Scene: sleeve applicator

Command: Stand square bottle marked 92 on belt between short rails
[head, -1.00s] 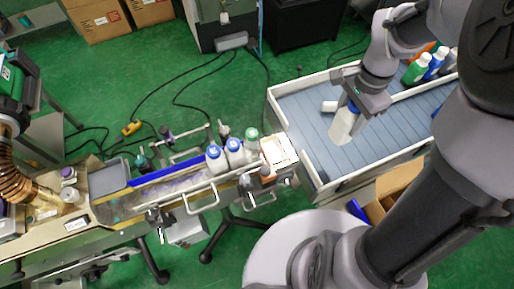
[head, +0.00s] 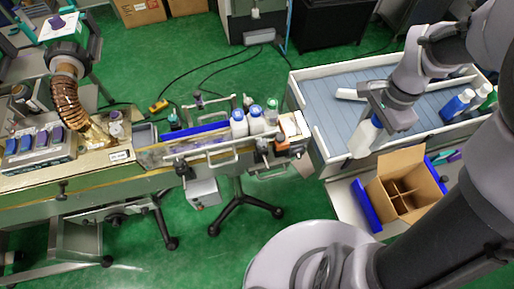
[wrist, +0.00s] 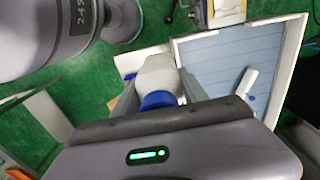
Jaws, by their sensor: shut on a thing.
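My gripper (head: 377,112) is shut on a white bottle (head: 363,140) with a blue cap and holds it by the cap end. The bottle hangs over the front wall of the grey-blue tray table. In the wrist view the bottle (wrist: 160,75) sits between the fingers, with its blue cap (wrist: 158,100) nearest the palm. No number on it can be read. The belt (head: 205,148) lies in the middle left of the head view, left of my gripper, with a blue rail (head: 195,133) along its back. White metal rails (head: 215,160) stand along its front.
Several capped bottles, including a blue-capped one (head: 239,124), stand at the belt's right end. The tray table (head: 335,105) holds other bottles (head: 457,104) at its right. An open divided carton (head: 405,187) stands before it. Green floor lies between belt and carton.

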